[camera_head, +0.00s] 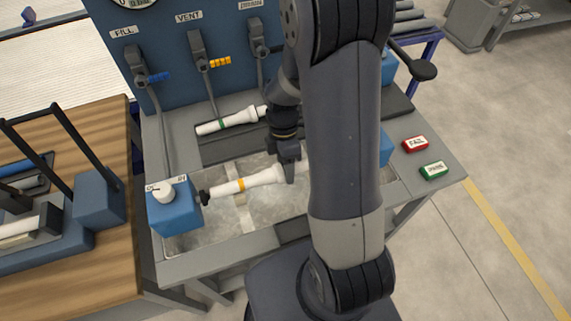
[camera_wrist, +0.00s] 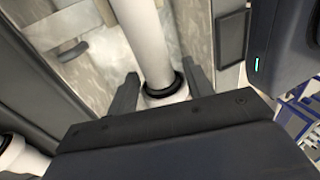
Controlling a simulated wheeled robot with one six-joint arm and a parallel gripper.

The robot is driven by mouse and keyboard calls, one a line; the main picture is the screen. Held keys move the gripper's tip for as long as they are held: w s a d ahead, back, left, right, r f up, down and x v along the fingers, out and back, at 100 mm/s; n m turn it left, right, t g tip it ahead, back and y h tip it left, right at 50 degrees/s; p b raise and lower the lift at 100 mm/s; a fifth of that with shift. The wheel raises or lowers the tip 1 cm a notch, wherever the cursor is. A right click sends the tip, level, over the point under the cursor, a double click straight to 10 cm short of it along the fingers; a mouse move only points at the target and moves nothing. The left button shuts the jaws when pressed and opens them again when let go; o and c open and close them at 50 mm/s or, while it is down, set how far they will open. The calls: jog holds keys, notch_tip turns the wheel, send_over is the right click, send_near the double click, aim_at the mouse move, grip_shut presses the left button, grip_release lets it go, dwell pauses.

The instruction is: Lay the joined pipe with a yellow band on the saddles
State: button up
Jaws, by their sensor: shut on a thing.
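The joined pipe with a yellow-orange band (camera_head: 240,185) is white with a thicker joint section. A small pale support, perhaps a saddle, shows below the band. My arm hides the pipe's right end, and I cannot tell whether the pipe touches the saddles.
A blue block (camera_head: 174,208) with a white dial stands at the basin's left. Valve levers hang on the blue panel (camera_head: 180,60). Red (camera_head: 415,144) and green (camera_head: 433,170) buttons sit at right.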

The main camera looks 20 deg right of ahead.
jog(key=shift+f, duration=0.15)
dwell(0.6)
jog(key=o, duration=1.1)
jog(key=v, duration=1)
jog(key=shift+w+r, duration=0.15)
jog(key=shift+r, duration=0.25)
jog(key=shift+f, duration=0.1)
